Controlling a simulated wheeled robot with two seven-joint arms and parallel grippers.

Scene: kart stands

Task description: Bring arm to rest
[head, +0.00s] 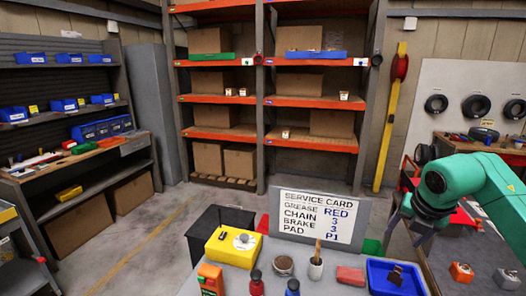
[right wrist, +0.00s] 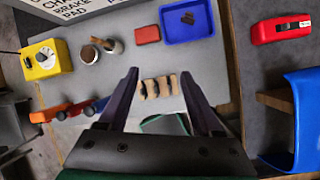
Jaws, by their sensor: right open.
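My right arm (head: 460,185) is green and comes in from the right in the head view. Its gripper (head: 396,226) hangs over the right part of the grey table, near the service card (head: 312,216). In the right wrist view the right gripper (right wrist: 160,76) has its two dark fingers wide apart, with nothing held between them. Several beige and dark pieces (right wrist: 160,87) show beyond the fingers, apparently on the table below. My left gripper is not in view.
The table holds a yellow box (head: 233,246), a brush pot (head: 316,268), a red block (head: 350,276) and a blue tray (head: 378,280) with dark pieces. A red case (right wrist: 281,28) and a blue bin (right wrist: 306,118) lie right of the table in the wrist view. Shelves (head: 220,98) stand behind.

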